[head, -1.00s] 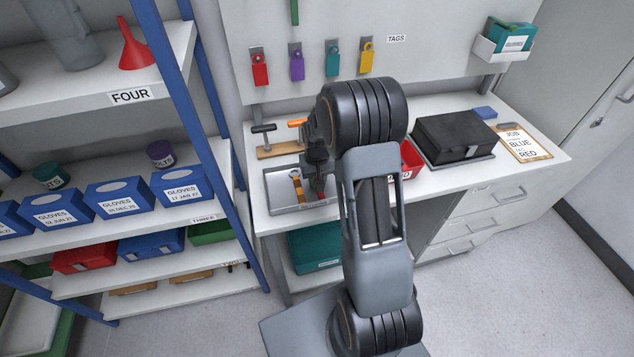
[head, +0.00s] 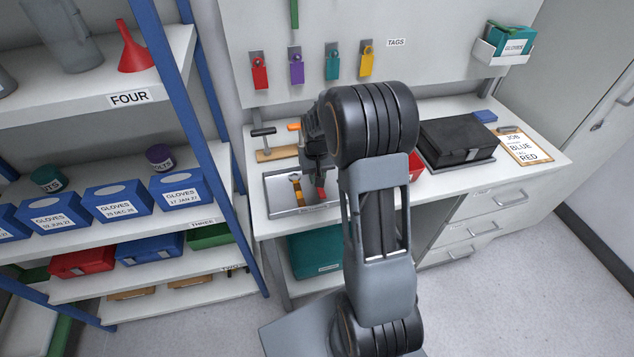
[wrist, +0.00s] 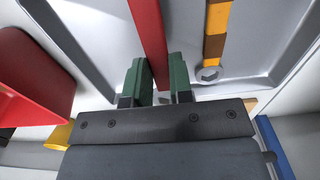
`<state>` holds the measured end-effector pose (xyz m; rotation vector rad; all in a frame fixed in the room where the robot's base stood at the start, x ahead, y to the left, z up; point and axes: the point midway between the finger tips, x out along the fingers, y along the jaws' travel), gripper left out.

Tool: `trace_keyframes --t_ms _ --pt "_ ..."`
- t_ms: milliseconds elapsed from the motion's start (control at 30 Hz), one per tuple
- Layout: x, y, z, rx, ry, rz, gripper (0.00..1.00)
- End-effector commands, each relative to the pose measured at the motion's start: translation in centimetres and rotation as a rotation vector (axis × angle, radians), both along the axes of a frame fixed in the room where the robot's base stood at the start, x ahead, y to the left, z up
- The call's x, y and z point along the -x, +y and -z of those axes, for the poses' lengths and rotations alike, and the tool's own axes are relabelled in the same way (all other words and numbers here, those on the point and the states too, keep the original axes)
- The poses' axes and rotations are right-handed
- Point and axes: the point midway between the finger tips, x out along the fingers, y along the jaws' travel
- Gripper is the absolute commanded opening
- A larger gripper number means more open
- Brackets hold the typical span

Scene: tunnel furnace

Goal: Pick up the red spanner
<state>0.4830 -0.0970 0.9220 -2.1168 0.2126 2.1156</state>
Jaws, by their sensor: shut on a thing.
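The red spanner (wrist: 148,35) shows in the wrist view as a red bar running up from between my fingers. My gripper (wrist: 158,85), with green finger pads, is shut on it. In the head view my gripper (head: 318,170) points down over the right part of a grey tray (head: 278,210), and a bit of the red spanner (head: 320,192) shows below it. I cannot tell whether the spanner touches the tray. A yellow-orange spanner with brown bands (head: 298,188) lies in the tray to the left; its ring end (wrist: 208,74) shows in the wrist view.
A red bin (head: 416,166) stands right of the tray, partly behind my arm. A black case (head: 456,142) and a clipboard (head: 524,146) are further right. Tools on a wooden block (head: 277,154) stand behind the tray. Blue shelving (head: 205,90) rises at the left.

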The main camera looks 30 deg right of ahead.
Motion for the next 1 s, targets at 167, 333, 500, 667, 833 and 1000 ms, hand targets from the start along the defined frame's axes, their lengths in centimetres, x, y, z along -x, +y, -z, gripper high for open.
trace_keyframes --t_ms 167,333,500,667,833,1000 --pt "2.6 0.4 -3.2 0.001 -0.007 0.0 0.0" --pt "5.8 1.0 -6.4 0.001 -0.004 0.0 0.0" --pt "9.1 1.6 -7.8 0.001 -0.004 -0.001 0.0" --pt "11.4 2.0 -8.8 0.001 -0.003 0.0 0.0" --pt "13.0 2.3 -9.5 0.0 -0.002 0.001 0.0" --pt "13.7 2.4 -9.9 0.0 0.0 0.0 0.0"
